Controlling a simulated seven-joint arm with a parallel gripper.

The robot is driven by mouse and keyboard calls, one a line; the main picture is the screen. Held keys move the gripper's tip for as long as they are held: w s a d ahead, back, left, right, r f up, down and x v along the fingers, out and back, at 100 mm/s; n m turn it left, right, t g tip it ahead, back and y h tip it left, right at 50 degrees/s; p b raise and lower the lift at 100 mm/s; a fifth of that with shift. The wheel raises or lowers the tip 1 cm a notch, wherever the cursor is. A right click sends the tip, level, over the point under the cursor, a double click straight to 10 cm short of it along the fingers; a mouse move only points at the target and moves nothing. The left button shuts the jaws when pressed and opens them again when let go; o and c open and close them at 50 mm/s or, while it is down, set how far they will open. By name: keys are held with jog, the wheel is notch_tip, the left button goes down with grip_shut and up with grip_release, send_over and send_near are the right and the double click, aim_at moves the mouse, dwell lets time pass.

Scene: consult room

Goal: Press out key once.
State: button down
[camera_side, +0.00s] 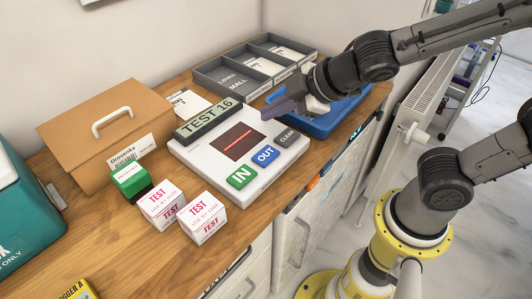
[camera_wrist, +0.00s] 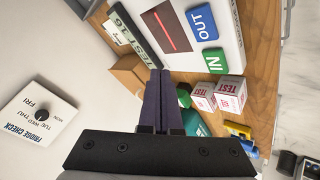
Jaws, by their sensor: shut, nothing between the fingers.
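The white scanner unit (camera_side: 198,160) lies on the wooden counter, with a dark window (camera_side: 237,141) crossed by a red line. Its display (camera_side: 208,121) reads TEST 16. The blue OUT key (camera_side: 265,156) sits between the green IN key (camera_side: 240,177) and the grey CLEAR key (camera_side: 286,138). In the wrist view the OUT key (camera_wrist: 202,22) and IN key (camera_wrist: 215,61) show at upper right. My gripper (camera_side: 272,107) is shut and empty, above the unit's far right side, apart from the OUT key. Its closed fingers (camera_wrist: 161,85) show in the wrist view.
Two TEST boxes (camera_side: 161,204) (camera_side: 203,218) and a green-topped stamp or block (camera_side: 131,180) stand left of the unit. A brown case (camera_side: 85,137) is behind them. A grey divided tray (camera_side: 215,86) and a blue tray (camera_side: 322,122) lie at the back.

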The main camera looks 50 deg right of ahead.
aim_at(272, 156)
jog(key=shift+f, duration=4.15)
jog(key=shift+f, duration=0.15)
jog(key=shift+f, duration=0.3)
jog(key=shift+f, duration=0.6)
jog(key=shift+r, duration=0.95)
jog(key=shift+r, duration=2.55)
